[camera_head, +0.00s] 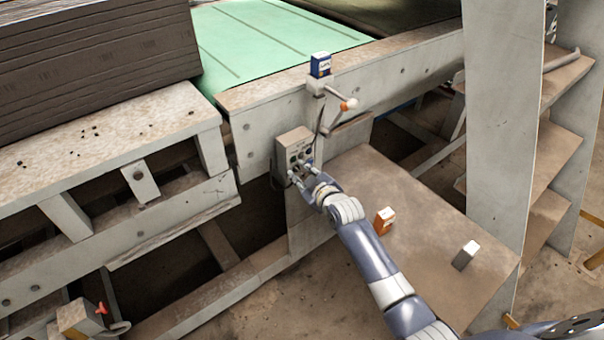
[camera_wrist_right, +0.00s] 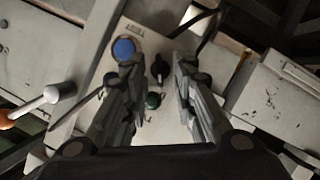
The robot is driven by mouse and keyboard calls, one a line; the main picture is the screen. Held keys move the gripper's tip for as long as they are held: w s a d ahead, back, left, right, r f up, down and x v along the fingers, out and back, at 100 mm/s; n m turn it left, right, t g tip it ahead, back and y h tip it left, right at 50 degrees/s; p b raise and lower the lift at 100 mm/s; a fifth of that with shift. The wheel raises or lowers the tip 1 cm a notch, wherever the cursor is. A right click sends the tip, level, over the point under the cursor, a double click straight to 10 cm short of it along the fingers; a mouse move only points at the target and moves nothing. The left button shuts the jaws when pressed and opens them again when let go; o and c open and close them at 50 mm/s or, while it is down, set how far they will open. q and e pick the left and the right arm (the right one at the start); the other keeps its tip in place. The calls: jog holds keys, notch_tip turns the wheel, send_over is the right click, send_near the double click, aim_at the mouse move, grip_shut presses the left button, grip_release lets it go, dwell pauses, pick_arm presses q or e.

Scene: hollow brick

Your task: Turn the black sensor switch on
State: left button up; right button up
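The black sensor switch (camera_wrist_right: 159,71) is a small dark knob on the face of a pale control box (camera_head: 284,148). The box is mounted on the side of the conveyor frame, and its face also shows in the wrist view. My right gripper (camera_head: 303,174) is at the lower part of the box face. In the right wrist view the right gripper (camera_wrist_right: 158,66) is open, with one finger on each side of the switch. A gap shows between the switch and each finger. In the head view the gripper hides the switch. My left gripper is in neither view.
A blue button (camera_wrist_right: 123,48) and a green button (camera_wrist_right: 153,100) sit close to the switch. A lever with a white and orange knob (camera_head: 348,104) sticks out above the box. A brown platform (camera_head: 440,230) carries an orange box (camera_head: 384,221) and a grey-white box (camera_head: 466,255).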

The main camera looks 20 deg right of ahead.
jog(key=shift+w, duration=0.2)
grip_shut()
